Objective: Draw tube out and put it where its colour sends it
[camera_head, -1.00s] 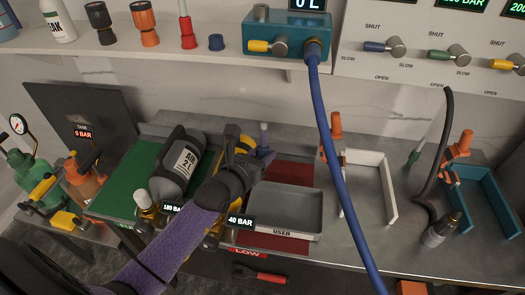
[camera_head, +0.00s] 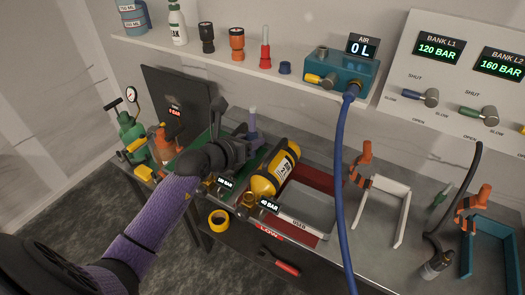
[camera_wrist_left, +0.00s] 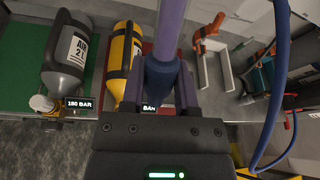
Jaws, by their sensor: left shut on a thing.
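My left gripper (camera_head: 250,144) is shut on a slim tube (camera_head: 253,120) with a pale purple shaft and a darker blue collar. The tube is held upright above the bench, beside the yellow cylinder. In the left wrist view, the tube's collar (camera_wrist_left: 160,78) sits between the two fingers of my left gripper (camera_wrist_left: 160,90), and its shaft runs out of the top of the picture. A red tube (camera_head: 265,52) stands on the shelf, with a short blue holder (camera_head: 285,68) beside it. My right gripper is not in view.
A yellow cylinder (camera_head: 275,172) lies close to my left gripper. A grey cylinder (camera_wrist_left: 70,55) lies on the green mat (camera_wrist_left: 22,60). A grey tray (camera_head: 325,208) marked USED lies right of the yellow cylinder. A blue hose (camera_head: 341,150) hangs across the bench from the teal box (camera_head: 340,75).

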